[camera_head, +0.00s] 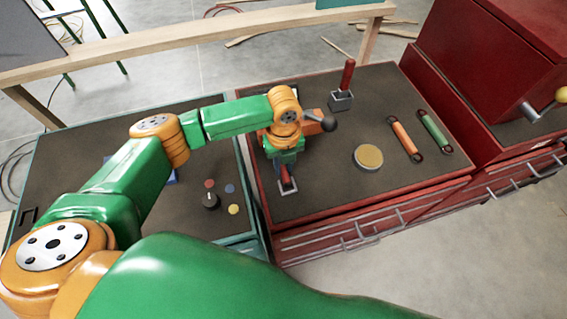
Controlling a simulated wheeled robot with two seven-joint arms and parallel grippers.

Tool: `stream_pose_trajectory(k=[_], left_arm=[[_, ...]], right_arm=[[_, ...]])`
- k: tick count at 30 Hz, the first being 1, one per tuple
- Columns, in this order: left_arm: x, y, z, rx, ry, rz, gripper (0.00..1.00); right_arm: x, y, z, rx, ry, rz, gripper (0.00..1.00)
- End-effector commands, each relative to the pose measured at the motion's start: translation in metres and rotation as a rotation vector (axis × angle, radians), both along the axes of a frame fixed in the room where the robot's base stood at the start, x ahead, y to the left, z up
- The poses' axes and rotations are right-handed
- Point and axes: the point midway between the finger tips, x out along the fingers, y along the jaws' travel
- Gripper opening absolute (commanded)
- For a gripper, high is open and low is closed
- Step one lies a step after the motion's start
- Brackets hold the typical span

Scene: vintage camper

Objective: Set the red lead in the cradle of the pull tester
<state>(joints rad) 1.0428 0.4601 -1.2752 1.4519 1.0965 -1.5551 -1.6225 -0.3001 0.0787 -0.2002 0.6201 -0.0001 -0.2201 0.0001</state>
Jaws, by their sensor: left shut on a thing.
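My left gripper (287,163) reaches over the left part of the red-edged bench and points down. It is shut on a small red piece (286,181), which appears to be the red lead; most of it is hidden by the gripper. A light grey frame (288,191) shows around or just under the red piece; I cannot tell whether they touch. An orange block (312,126) with a black ball knob (328,123) stands behind the gripper, partly hidden by my wrist, and may be part of the pull tester. My right gripper is not in view.
An orange lead (404,138) and a green lead (434,131) lie at the right of the bench. A round tin (368,157) stands near them. A red-handled lever (347,75) stands at the back. A black knob (211,200) and coloured discs are on the left bench.

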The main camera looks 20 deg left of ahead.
Motion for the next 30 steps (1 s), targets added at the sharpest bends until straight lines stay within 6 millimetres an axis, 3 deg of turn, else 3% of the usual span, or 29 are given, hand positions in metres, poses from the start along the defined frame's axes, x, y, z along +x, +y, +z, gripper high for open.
stream_pose_trajectory(k=[26,27,30], left_arm=[[-0.0001,-0.0001,-0.0105,0.000,0.000,0.000,0.00],[-0.0001,-0.0001,-0.0105,0.000,0.000,0.000,0.25],[-0.0001,0.0000,-0.0104,0.000,0.000,0.000,0.52]], right_arm=[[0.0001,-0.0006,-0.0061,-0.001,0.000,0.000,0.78],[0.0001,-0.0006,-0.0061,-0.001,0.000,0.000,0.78],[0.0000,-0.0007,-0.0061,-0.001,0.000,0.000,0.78]])
